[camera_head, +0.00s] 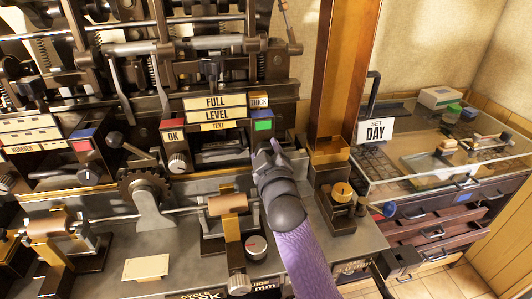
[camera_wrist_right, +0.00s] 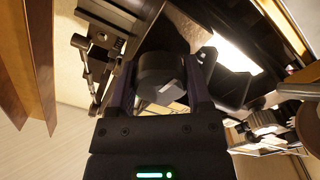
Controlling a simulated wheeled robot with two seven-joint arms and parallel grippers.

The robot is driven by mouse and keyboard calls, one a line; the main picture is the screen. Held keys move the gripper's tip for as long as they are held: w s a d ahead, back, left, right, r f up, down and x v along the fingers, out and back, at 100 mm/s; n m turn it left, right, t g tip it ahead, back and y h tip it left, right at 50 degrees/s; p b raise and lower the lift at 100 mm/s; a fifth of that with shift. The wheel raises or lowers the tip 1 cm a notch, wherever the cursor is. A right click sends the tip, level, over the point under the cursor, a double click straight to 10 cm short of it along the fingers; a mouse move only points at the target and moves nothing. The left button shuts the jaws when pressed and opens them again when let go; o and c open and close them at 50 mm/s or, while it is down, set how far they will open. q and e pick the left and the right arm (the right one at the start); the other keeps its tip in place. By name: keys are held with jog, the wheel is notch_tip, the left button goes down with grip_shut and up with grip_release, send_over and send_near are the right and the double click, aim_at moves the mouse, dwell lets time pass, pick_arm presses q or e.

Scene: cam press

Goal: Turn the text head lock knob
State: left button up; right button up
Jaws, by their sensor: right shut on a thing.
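The text head (camera_head: 215,110) carries stacked "FULL", "LEVEL" and "TEXT" labels in the head view. My right gripper (camera_head: 270,150) reaches the front of this head at its right end, just below a green patch (camera_head: 263,125). In the right wrist view, my right gripper (camera_wrist_right: 160,85) is shut on a dark round knob (camera_wrist_right: 160,78) with a small pale mark on its face. One finger lies on each side of the knob. In the head view my gripper hides this knob, so its angle cannot be told there. My left gripper is not in view.
Another knob (camera_head: 178,162) sits below a red "OK" block (camera_head: 173,132). A wooden post (camera_head: 345,65) stands close to the right of my right gripper. A toothed wheel (camera_head: 145,187) and a dial (camera_head: 256,246) are on the bench.

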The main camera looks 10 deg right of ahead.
jog(key=o, duration=1.3)
jog(key=shift+f, duration=0.1)
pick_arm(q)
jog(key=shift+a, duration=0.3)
pick_arm(e)
jog(key=shift+s, duration=0.25)
pick_arm(q)
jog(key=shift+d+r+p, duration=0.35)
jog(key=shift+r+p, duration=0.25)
jog(key=shift+p, duration=0.05)
pick_arm(e)
jog(key=s, duration=0.9)
jog(key=shift+s, duration=0.2)
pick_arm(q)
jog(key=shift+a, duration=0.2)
